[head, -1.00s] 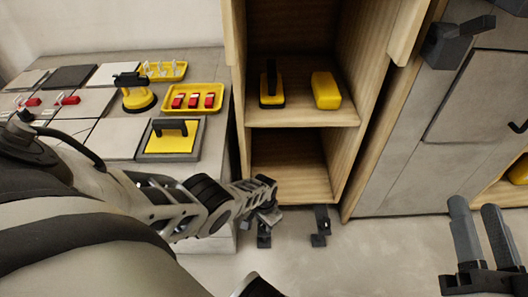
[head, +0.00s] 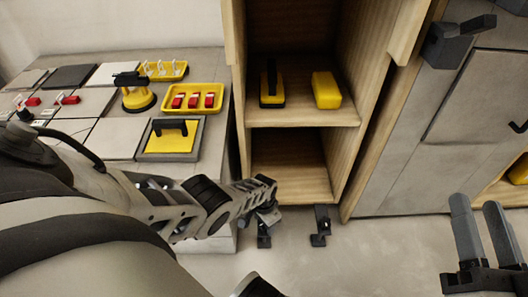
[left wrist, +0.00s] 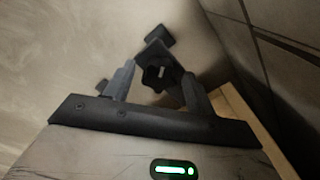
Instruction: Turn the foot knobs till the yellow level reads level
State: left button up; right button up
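Two dark foot knobs are at the bottom of the wooden cabinet in the head view, a left one (head: 264,238) and a right one (head: 321,226). My left gripper (head: 268,214) is low in front of the cabinet, close to the left foot. In the left wrist view the left gripper's fingers (left wrist: 157,90) stand apart, with a dark knob (left wrist: 158,68) seen between and beyond them; contact cannot be told. My right gripper (head: 484,232) is open and empty at the lower right. No bubble or reading shows; I cannot tell whether the yellow block (head: 327,90) on the shelf is the level.
The wooden cabinet (head: 240,60) holds a yellow-and-black tool (head: 271,88). Left of it, a tiled bench carries a black-handled yellow float (head: 170,138), a suction cup (head: 138,98) and a yellow tray (head: 222,96) with red pieces.

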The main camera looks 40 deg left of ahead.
pick_arm(q)
jog(key=shift+r+p, duration=0.35)
notch_tip(320, 180, up, 4)
jog(key=p, duration=0.3)
jog(key=shift+p, duration=0.35)
notch_tip(320, 180, up, 11)
jog(key=p, duration=1)
pick_arm(e)
notch_tip(320, 180, down, 9)
jog(key=s+d+g+h, duration=0.2)
jog(key=g+h, duration=0.3)
jog(key=g, duration=0.2)
jog(key=shift+s+d, duration=0.25)
jog(key=shift+s, duration=0.1)
pick_arm(q)
jog(key=shift+r, duration=0.1)
pick_arm(e)
jog(key=shift+f, duration=0.1)
